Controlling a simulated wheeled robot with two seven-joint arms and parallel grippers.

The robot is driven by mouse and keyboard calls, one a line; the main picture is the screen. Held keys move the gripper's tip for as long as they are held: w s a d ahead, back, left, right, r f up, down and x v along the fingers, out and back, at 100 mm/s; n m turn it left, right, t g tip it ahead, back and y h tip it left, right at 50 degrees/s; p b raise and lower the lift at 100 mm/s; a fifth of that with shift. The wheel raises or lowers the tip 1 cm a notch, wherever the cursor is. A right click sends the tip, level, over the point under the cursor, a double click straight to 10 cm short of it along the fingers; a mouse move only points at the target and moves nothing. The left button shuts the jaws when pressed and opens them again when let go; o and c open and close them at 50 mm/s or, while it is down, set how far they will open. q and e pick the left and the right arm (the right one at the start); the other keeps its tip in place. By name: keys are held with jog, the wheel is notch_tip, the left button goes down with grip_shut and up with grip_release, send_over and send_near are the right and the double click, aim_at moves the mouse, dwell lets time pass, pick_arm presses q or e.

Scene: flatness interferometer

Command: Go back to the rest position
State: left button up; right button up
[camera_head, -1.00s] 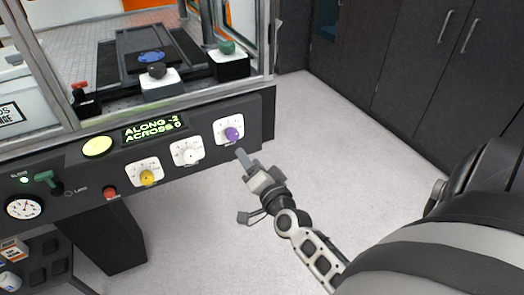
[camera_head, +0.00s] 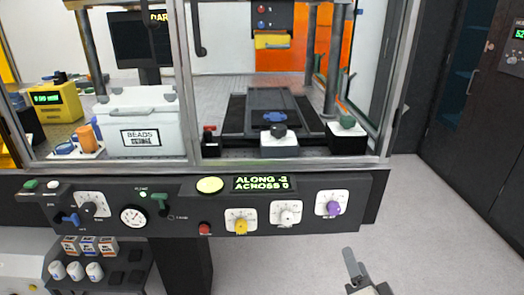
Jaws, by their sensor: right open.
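My right gripper (camera_head: 360,268) shows at the bottom edge of the head view, right of centre. One finger points up and the rest of the hand is cut off by the frame. It is open and empty, below and apart from the purple knob (camera_head: 333,208) on the dark control panel (camera_head: 380,190). My left gripper is not in view. The green display (camera_head: 262,183) reads "ALONG -2" and "ACROSS 0". A yellow knob (camera_head: 240,226) and a white knob (camera_head: 287,217) sit left of the purple one.
Behind the glass stand a white "BEADS" box (camera_head: 138,118), a yellow meter (camera_head: 57,103) and a dark stage (camera_head: 268,102) with a blue piece on it. A tray of small jars (camera_head: 77,270) is at lower left. Grey floor (camera_head: 455,240) at right is clear.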

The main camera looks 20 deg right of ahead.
jog(key=s+a+f+n+g+y, duration=0.3)
jog(key=s+a+f+n, duration=0.2)
jog(key=a+n, duration=0.3)
jog(key=s+a+f+n+g+y, duration=0.4)
jog(key=s+a+f+n, duration=0.1)
jog(key=a+n, duration=0.3)
jog(key=shift+a, duration=0.2)
